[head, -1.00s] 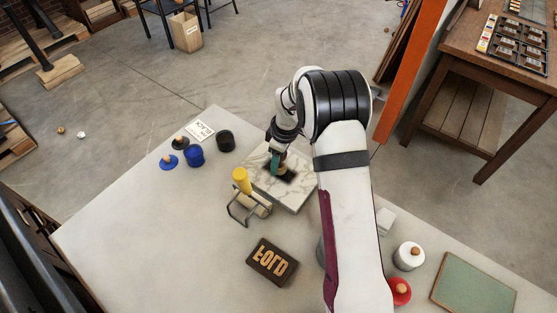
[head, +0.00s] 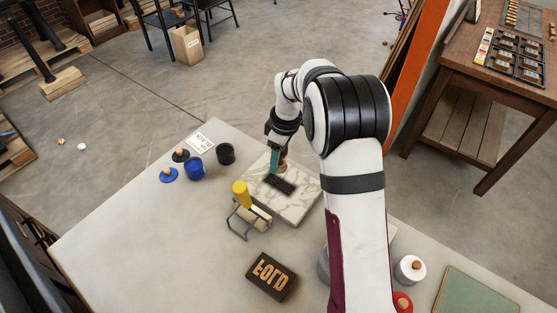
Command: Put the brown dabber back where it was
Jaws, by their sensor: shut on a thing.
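My gripper (head: 277,160) is at the far part of a white marble slab (head: 300,208), its teal finger in front. It is shut on the brown dabber (head: 284,162), of which only a small brown part shows beside the finger. The dabber is over the slab's far side, just beyond a black ink patch (head: 280,185). I cannot tell whether its underside touches the slab. The finger and wrist hide most of it.
A yellow-handled roller (head: 241,193) stands at the slab's left. Blue (head: 195,169) and black (head: 226,154) pots, dark and blue round-knobbed pieces and a card (head: 198,138) are farther left. A type block (head: 271,276) lies in front. White and red knobbed pieces are right.

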